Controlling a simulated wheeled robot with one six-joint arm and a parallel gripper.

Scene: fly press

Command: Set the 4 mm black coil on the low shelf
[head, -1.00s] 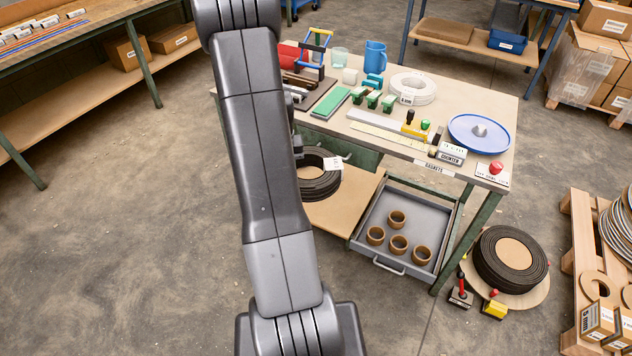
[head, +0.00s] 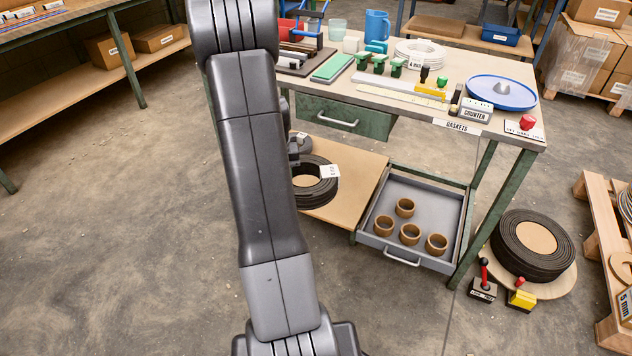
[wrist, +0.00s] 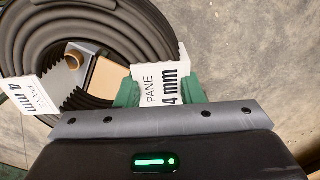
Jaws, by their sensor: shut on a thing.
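The black coil (head: 322,192) hangs from my gripper (head: 300,150), its left part hidden behind my arm in the head view. A white tag on it reads 4 mm. In the wrist view the coil (wrist: 155,45) fills the upper left, with its tags and the green fingers of my gripper (wrist: 165,92) at its near rim. My gripper is shut on the coil. The tan low shelf (head: 345,205) lies under the bench, behind and below the coil in the head view. Through the coil's hole, the wrist view shows tan board and a brown ring. I cannot tell the coil's height over the shelf.
A grey open drawer tray (head: 440,190) with several brown rings (head: 410,233) adjoins the shelf on the right. The bench top (head: 420,105) overhangs, with a green drawer (head: 345,117) beneath. The floor at left is clear.

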